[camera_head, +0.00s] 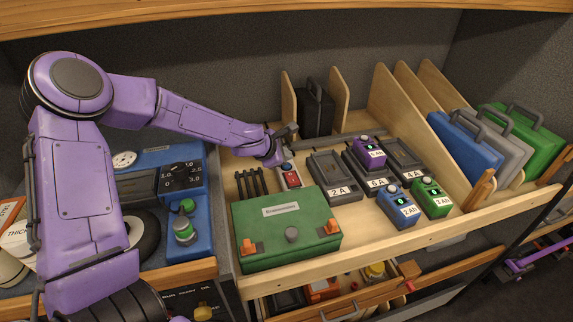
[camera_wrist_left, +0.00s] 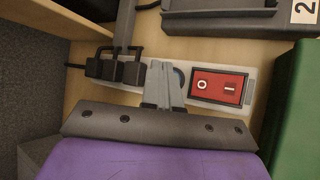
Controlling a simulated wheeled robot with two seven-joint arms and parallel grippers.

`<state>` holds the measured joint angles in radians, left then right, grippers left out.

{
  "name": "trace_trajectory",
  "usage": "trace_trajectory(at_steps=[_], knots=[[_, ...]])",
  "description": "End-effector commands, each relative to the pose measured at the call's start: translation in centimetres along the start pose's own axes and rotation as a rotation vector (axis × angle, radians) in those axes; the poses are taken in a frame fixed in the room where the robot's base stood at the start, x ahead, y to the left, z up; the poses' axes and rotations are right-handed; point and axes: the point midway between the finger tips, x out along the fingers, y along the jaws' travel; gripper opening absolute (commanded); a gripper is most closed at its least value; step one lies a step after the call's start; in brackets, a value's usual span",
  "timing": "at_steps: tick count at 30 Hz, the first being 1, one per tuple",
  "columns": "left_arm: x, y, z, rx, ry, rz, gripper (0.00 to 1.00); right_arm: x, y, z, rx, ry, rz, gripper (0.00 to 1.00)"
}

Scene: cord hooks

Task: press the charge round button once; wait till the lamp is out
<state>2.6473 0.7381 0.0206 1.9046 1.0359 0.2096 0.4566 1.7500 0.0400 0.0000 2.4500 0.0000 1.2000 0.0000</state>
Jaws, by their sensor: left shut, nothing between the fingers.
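A light power strip with a red rocker switch (camera_head: 291,178) lies on the wooden shelf behind the green box. In the left wrist view the red switch (camera_wrist_left: 221,86) shows marks O and I. In the left wrist view the shut fingers (camera_wrist_left: 162,82) point at the strip. I cannot make out a lit lamp on the strip. My right gripper is not in view.
A green box (camera_head: 290,212) stands in front of the strip. Grey chargers marked 2A (camera_head: 336,172), 6A and 4A stand to the right; a purple battery (camera_head: 370,151) sits in the 6A one. Blue (camera_head: 398,207) and green (camera_head: 430,198) batteries stand in front. Black plugs (camera_wrist_left: 118,70) fill the strip's end.

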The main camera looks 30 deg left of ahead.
Motion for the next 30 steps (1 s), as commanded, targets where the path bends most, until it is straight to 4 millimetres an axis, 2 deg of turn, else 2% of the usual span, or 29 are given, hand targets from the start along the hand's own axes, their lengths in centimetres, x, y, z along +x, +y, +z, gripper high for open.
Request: trace_trajectory(at_steps=[20,30], knots=[[0.01,-0.01,-0.01,0.000,0.000,0.000,0.00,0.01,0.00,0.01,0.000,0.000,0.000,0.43],[0.62,-0.47,-0.45,0.000,0.000,0.000,0.00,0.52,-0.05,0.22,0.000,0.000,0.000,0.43]])
